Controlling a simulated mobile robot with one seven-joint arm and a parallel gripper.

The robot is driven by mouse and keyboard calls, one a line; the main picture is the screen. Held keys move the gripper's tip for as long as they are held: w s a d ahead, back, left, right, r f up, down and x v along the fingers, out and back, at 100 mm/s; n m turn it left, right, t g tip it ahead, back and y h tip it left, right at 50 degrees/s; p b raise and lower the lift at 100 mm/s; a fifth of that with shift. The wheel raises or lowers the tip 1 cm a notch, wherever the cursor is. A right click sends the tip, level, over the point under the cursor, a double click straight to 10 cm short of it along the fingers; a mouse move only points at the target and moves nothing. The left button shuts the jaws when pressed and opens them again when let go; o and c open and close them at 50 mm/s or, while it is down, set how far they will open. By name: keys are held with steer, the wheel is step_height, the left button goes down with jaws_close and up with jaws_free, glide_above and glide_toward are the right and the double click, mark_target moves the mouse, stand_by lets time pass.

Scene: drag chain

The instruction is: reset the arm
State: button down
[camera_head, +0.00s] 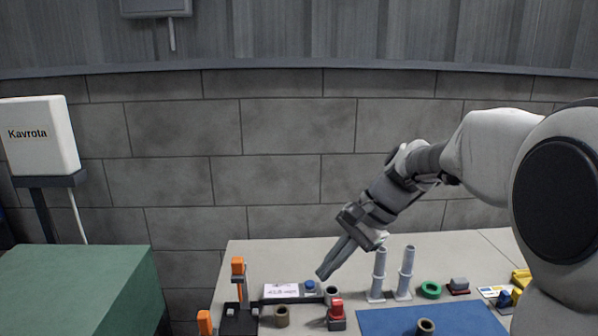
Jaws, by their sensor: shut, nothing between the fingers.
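My arm reaches in from the right side of the head view. My gripper (325,274) points down and to the left, its fingers together and empty. It hangs over the table (420,262), with its tips close in the picture to a small device with a white display and a blue button (281,291). I cannot tell how high the tips are above it. No drag chain can be made out.
Two pale upright posts (380,272) stand just right of my gripper. A red-topped block (336,312), a green ring (431,289), an orange-and-black fixture (238,290) and a blue mat (390,321) are on the table. A green box-like surface (80,285) is at left.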

steer(key=s+d+n+t+h, duration=0.2)
steer(key=s+d+n+h, duration=0.1)
steer(key=s, duration=0.7)
steer(key=s+d+n+t+h, duration=0.3)
steer(key=s+d+n, duration=0.2)
steer(key=s, duration=0.4)
steer(key=shift+s+d+r+n, duration=0.3)
steer(key=shift+s+n, duration=0.1)
steer(key=shift+n, duration=0.4)
